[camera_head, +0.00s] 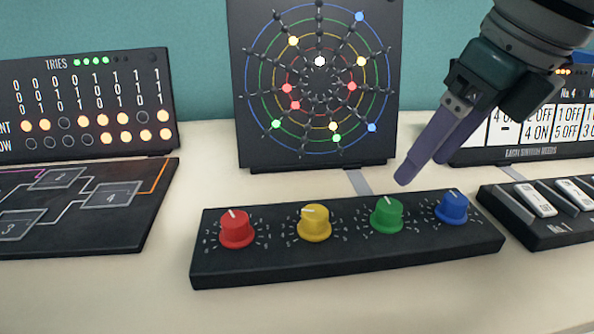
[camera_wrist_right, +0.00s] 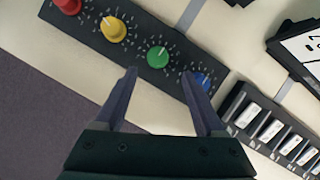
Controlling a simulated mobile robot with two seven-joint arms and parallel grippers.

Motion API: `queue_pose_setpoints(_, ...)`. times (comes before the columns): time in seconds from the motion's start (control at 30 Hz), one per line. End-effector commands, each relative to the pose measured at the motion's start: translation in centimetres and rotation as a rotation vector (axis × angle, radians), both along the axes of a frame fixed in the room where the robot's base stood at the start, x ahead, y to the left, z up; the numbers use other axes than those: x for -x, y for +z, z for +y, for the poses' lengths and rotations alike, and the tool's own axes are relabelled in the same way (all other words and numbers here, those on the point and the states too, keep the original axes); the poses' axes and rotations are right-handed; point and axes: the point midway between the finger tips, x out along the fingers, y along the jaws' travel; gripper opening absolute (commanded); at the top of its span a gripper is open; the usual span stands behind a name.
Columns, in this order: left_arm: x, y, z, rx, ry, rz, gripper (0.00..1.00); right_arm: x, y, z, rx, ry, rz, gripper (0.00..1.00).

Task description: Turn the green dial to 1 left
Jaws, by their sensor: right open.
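The green dial (camera_head: 387,214) is third from the left on a black dial box (camera_head: 350,262). Its white pointer line points up and slightly left in the head view. It also shows in the right wrist view (camera_wrist_right: 158,57), just beyond and between my fingertips. My right gripper (camera_head: 420,172) is open and empty, above and behind the box between the green and blue dials. In the right wrist view its two fingers (camera_wrist_right: 161,78) are apart, with the blue dial (camera_wrist_right: 203,81) by the right fingertip. My left gripper is out of view.
A red dial (camera_head: 237,230) and a yellow dial (camera_head: 314,223) sit left of the green one. A display with coloured lights on rings (camera_head: 318,85) stands behind. A switch box (camera_head: 545,205) is close on the right. The table in front is clear.

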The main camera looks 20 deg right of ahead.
Motion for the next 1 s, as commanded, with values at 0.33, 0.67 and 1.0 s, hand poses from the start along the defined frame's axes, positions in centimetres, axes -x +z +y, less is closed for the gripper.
queue_pose_setpoints(0.33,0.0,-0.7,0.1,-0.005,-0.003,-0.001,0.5,-2.3,-6.0,0.6,-0.005,0.004,0.004,0.72)
queue_pose_setpoints(0.67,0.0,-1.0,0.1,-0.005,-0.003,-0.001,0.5,-3.3,-8.2,0.8,-0.005,0.005,0.001,0.72)
queue_pose_setpoints(1.0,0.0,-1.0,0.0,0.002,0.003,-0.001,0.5,-3.3,-8.2,0.8,-0.005,0.005,0.0,0.55)
